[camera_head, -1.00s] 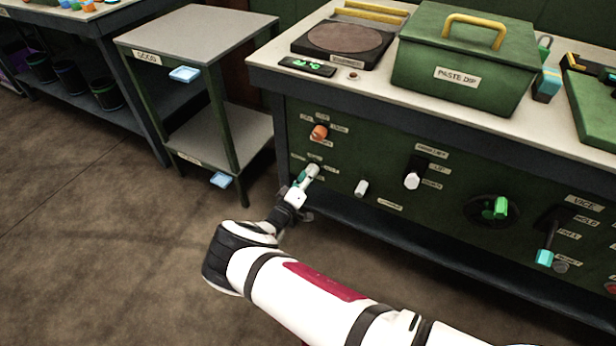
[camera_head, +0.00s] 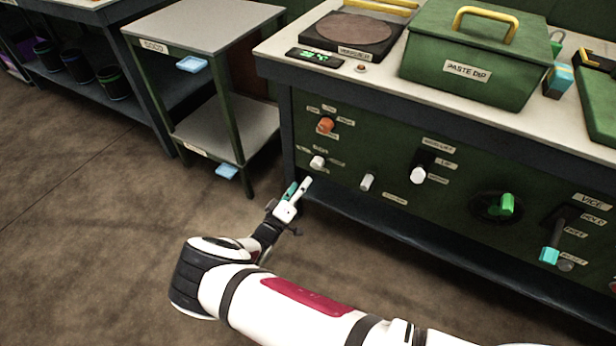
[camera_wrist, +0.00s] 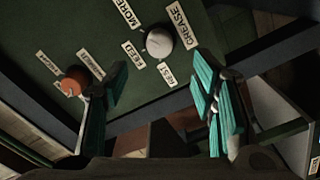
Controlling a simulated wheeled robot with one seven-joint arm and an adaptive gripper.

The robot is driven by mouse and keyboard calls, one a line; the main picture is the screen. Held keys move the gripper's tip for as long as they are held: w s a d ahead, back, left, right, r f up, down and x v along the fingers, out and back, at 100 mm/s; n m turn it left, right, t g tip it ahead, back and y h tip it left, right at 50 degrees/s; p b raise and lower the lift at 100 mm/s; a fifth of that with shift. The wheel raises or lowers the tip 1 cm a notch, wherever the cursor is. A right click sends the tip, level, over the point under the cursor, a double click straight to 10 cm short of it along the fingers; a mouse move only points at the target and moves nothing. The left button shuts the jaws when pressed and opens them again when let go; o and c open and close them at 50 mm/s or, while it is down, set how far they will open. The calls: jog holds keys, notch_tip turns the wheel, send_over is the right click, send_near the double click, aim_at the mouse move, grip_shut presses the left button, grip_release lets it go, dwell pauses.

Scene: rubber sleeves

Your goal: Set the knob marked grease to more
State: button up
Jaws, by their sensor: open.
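The grease knob (camera_wrist: 158,42) is a pale round knob on the green panel. In the wrist view the labels GREASE (camera_wrist: 180,25), MORE (camera_wrist: 130,14), FEED (camera_wrist: 132,54) and REST (camera_wrist: 167,74) surround it. Which label it points to I cannot tell. The same knob shows in the head view (camera_head: 318,162), below the orange knob. My gripper (camera_head: 298,188) is open and empty, just in front of and below the knob in that view. In the wrist view its teal fingers (camera_wrist: 161,88) are spread apart, with the knob beyond the gap between them, not touching it.
An orange knob (camera_head: 325,125) sits above the grease knob. A pale lever (camera_head: 367,182), a white-tipped switch (camera_head: 418,175) and a green-handled wheel (camera_head: 506,204) lie to the right. A grey two-level stand (camera_head: 200,32) is to the left. Open floor lies in front.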

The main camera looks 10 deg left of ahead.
jog(key=shift+v, duration=1.6)
